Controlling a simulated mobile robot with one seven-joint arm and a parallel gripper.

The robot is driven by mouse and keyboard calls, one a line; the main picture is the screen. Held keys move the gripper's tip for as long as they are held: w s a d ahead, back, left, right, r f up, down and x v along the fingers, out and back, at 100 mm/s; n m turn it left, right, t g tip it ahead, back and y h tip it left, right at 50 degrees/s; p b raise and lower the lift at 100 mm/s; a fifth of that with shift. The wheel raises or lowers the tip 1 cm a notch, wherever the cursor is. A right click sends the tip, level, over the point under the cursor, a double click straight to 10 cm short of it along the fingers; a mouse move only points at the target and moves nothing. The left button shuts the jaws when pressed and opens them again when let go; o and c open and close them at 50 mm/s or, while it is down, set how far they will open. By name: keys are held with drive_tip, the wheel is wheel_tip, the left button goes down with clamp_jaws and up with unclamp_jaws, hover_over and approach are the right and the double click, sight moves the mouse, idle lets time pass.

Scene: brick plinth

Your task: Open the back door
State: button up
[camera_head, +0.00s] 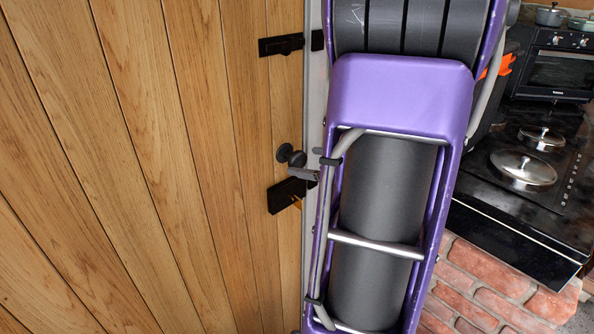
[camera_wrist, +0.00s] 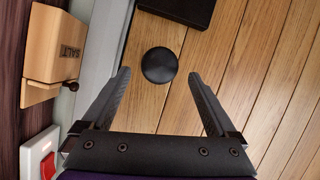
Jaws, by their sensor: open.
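The back door (camera_head: 150,150) is made of vertical wooden planks and looks shut against the pale frame at its right edge. Its round black knob (camera_head: 290,155) sits near that edge, above a black lock box (camera_head: 288,195). In the wrist view the knob (camera_wrist: 161,65) lies between the two spread fingertips of my gripper (camera_wrist: 160,76), touching neither. My gripper is open and empty. In the head view my purple arm hides most of the gripper; one grey finger shows just below the knob. I cannot tell how far the fingertips reach along the knob.
A black bolt (camera_head: 281,45) is higher on the door. In the wrist view a wooden salt box (camera_wrist: 50,50) and a white switch plate with a red switch (camera_wrist: 40,153) are on the wall beside the frame. A black stove (camera_head: 530,165) stands at the right by a brick plinth (camera_head: 490,285).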

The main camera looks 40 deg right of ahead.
sight(301, 160)
drive_tip(key=shift+b+x, duration=0.85)
drive_tip(key=shift+x, duration=1.55)
clamp_jaws()
